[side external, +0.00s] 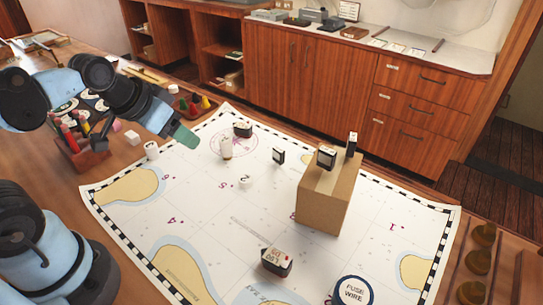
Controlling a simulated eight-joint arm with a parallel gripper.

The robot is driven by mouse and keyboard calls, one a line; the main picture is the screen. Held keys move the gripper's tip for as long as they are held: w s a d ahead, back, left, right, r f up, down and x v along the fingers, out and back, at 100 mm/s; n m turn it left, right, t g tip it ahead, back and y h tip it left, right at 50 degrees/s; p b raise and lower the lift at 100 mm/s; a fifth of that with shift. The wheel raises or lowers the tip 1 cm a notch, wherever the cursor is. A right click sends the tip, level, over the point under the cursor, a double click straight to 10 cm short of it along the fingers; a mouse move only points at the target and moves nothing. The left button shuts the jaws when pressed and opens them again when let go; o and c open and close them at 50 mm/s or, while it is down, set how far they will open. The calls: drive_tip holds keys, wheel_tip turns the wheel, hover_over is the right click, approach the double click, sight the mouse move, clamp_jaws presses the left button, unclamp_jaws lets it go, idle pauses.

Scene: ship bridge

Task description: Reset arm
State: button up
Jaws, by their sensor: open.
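My gripper (183,136) shows as a green-tipped end at the left, raised above the far left part of the white sea chart (205,220). It is open, and nothing shows between its fingers. My blue and black arm folds up on the left side of the picture.
A cardboard box (327,192) stands on the chart with two small dark boxes on top. A fuse wire tin (353,291) and a labelled block (276,262) lie near the front. A wooden pen holder (88,154) stands at the left. The chart's middle has free room.

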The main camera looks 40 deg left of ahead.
drive_tip(key=shift+d+t, duration=0.3)
drive_tip(key=shift+d, duration=0.75)
